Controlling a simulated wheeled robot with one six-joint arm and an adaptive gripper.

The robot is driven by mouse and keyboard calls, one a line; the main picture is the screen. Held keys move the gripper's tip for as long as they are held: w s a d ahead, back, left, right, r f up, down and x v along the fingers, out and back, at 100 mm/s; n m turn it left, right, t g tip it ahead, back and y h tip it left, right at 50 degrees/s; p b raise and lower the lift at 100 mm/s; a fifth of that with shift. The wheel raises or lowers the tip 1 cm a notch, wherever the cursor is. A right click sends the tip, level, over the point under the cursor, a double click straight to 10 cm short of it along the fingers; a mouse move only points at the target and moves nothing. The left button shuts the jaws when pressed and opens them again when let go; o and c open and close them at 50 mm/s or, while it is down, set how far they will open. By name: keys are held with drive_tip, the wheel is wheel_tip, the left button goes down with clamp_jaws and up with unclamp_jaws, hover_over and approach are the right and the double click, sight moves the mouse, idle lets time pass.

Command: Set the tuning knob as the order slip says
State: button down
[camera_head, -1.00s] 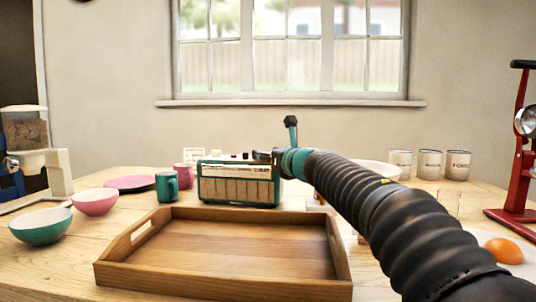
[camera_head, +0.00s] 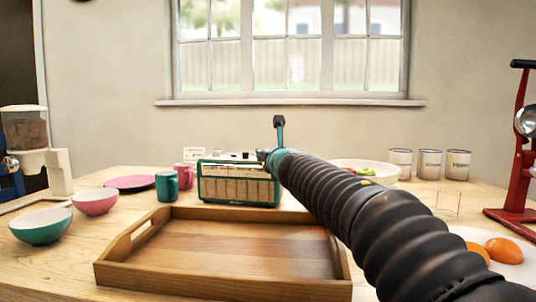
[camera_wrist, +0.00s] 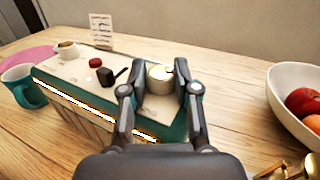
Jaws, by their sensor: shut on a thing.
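The teal radio (camera_head: 238,184) stands behind the wooden tray, with a pale top that carries several knobs. In the wrist view the radio's top (camera_wrist: 88,62) shows a dark red knob (camera_wrist: 95,62), a black knob (camera_wrist: 107,77) and a large cream-silver knob (camera_wrist: 160,77). My gripper (camera_wrist: 161,84) is shut on this large knob, one finger on each side. In the head view my gripper (camera_head: 267,156) is at the radio's right end, mostly hidden by my arm. The order slip (camera_wrist: 101,30) stands upright behind the radio; its marks are too small to read.
A wooden tray (camera_head: 345,271) lies in front. A teal mug (camera_head: 167,186), a pink mug (camera_head: 184,175) and bowls (camera_head: 40,226) are at left. A white fruit bowl (camera_wrist: 288,88) stands to the right, clear of my gripper. A glass (camera_head: 447,203) stands farther right.

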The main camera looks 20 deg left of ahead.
drive_tip(key=m+t+h+p, duration=0.1)
drive_tip(key=h, duration=0.1)
drive_tip(key=m+t+h+p, duration=0.1)
drive_tip(key=m+h, duration=0.1)
drive_tip(key=a+m+h, duration=0.1)
drive_tip(key=h, duration=0.1)
drive_tip(key=shift+s+r+t+h+p, duration=0.15)
drive_tip(key=shift+t+h+p, duration=0.15)
drive_tip(key=shift+t+p, duration=0.1)
drive_tip(key=m+h+p, duration=0.3)
drive_tip(key=h+p, duration=0.1)
drive_tip(key=shift+h, duration=0.4)
drive_tip(key=shift+m+p, duration=0.35)
drive_tip(key=shift+m, duration=0.05)
drive_tip(key=shift+f+h, duration=0.2)
drive_tip(key=shift+h, duration=0.4)
